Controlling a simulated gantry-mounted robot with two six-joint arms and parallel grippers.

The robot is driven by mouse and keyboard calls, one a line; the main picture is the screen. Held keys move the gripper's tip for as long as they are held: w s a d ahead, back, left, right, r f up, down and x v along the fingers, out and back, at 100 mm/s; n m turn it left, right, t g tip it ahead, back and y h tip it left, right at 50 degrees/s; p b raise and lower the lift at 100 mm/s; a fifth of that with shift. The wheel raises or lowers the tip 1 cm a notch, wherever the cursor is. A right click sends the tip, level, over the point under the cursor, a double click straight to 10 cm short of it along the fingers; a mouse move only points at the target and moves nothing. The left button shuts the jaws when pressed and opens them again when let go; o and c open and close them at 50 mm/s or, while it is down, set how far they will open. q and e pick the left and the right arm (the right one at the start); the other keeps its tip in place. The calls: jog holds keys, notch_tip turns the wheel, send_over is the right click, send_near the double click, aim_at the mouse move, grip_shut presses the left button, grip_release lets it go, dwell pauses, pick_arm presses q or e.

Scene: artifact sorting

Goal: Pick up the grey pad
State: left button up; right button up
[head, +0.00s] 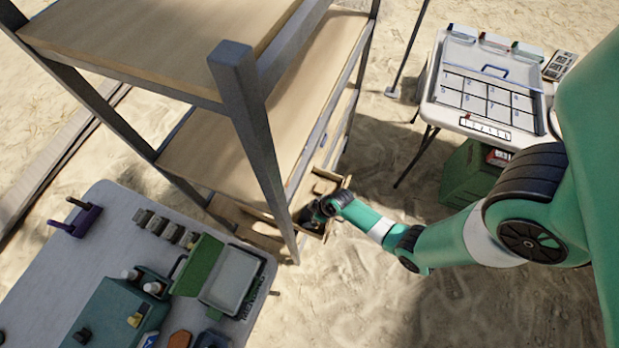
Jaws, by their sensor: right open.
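My right arm reaches in from the right. Its gripper (310,214) is small and dark at the lower part of the shelf unit, at an open wooden box or drawer (326,187). The jaws are open, and I cannot make out anything between them. I cannot pick out a grey pad for certain; inside the wooden box, the shelf post and the gripper hide part of the view. An open green case (198,265) with a pale grey panel (232,277) lies on the near-left table, apart from the gripper. My left gripper is not in view.
The shelf unit's metal post (250,130) stands close left of the gripper. The near-left table (110,215) holds several small items and a teal box (115,310). A white table (437,110) with a gridded tray stands at the upper right, a green crate (470,172) below it. Open sand lies between.

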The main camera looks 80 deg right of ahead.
jog(key=shift+c, duration=0.2)
jog(key=c, duration=1)
jog(key=shift+r, duration=0.1)
jog(key=shift+c, duration=0.2)
jog(key=shift+r+p, duration=0.4)
jog(key=shift+r, duration=0.15)
jog(key=r+p, duration=0.2)
jog(key=r, duration=0.1)
jog(key=shift+s+d+r, duration=0.15)
jog(key=shift+s+r, duration=0.05)
jog(key=shift+r, duration=0.05)
jog(key=s+d+r+p, duration=0.2)
jog(key=s+d+p, duration=0.1)
jog(key=p, duration=0.1)
jog(key=s+d+r+p, duration=0.2)
jog(key=d+r+p, duration=0.1)
jog(key=d+p, duration=0.1)
jog(key=s+d+r+p, duration=0.3)
jog(key=p, duration=0.1)
jog(key=shift+s+d+r, duration=0.15)
jog(key=shift+s+d, duration=0.05)
jog(key=shift+s, duration=0.15)
